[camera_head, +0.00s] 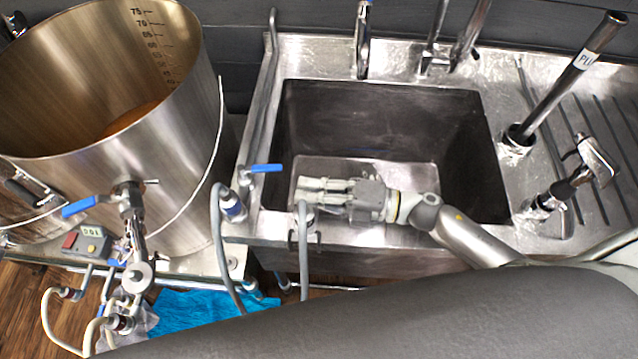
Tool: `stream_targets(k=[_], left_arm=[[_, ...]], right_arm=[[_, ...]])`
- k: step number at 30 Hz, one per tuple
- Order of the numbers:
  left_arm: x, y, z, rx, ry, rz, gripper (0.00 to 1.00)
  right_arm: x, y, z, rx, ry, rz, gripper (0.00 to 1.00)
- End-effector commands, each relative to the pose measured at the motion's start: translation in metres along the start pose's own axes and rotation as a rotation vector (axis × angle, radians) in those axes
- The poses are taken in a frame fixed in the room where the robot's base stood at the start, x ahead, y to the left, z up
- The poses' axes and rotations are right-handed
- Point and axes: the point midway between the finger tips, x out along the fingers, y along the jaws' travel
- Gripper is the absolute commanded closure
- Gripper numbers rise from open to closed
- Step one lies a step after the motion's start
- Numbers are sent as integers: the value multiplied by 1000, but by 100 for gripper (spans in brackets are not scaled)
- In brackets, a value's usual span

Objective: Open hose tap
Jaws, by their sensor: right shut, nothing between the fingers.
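A small tap with a blue lever (262,168) stands at the left rim of the sink. A grey hose (217,240) runs down beside it. The lever points right, towards the basin. My right gripper (302,190) reaches in from the right over the front of the sink. Its fingers are shut and empty, pointing left, a little right of and below the lever tip in the picture. They look apart from the lever, but the height difference is hard to tell. Another grey hose (303,255) hangs just below the fingertips. My left gripper is not in view.
A large steel kettle (185,110) stands at left, with its own blue-handled valve (80,206) and a small display box (88,240). The steel sink basin (400,115) is open. Faucets (364,40) stand behind it. A blue cloth (205,312) lies below.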

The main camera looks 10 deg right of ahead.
Motion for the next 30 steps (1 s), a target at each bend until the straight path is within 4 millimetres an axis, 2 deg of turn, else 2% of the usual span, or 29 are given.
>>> stream_targets(k=[1,6,12,24,30], left_arm=[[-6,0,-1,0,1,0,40],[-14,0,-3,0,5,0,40],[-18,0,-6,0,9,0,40],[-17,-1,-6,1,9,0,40],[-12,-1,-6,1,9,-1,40]], right_arm=[[11,5,1,0,1,5,100],[39,4,0,0,0,4,100],[55,2,1,1,-1,1,100],[56,0,1,1,-1,0,100],[49,-1,5,-1,15,-1,100]])
